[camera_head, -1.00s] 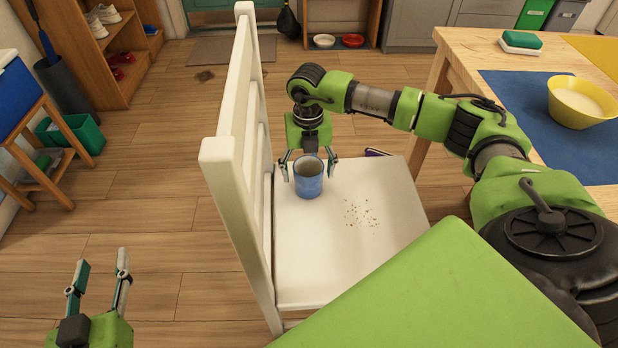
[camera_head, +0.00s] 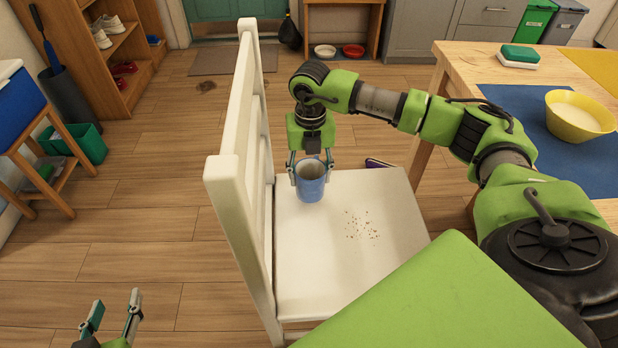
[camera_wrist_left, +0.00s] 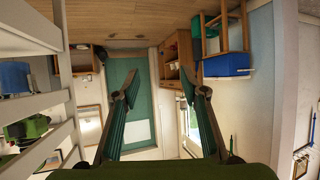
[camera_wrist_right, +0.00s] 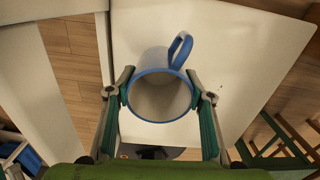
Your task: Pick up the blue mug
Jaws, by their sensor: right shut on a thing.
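The blue mug (camera_head: 310,182) stands upright at the back left of the white chair's seat (camera_head: 345,265). My right gripper (camera_head: 311,176) reaches down from above with one finger on each side of the mug, shut on its body. In the right wrist view the mug (camera_wrist_right: 161,75) sits between the fingertips (camera_wrist_right: 161,92), its handle pointing up and to the right. Whether the mug touches the seat or is slightly raised I cannot tell. My left gripper (camera_head: 114,314) is low at the left, open and empty; its spread fingers also show in the left wrist view (camera_wrist_left: 157,95).
The chair's backrest (camera_head: 236,165) rises just left of the mug. Crumbs (camera_head: 361,225) lie on the seat. A table at the right holds a yellow bowl (camera_head: 580,116) and a sponge (camera_head: 520,55). A dark flat object (camera_head: 379,163) lies behind the seat.

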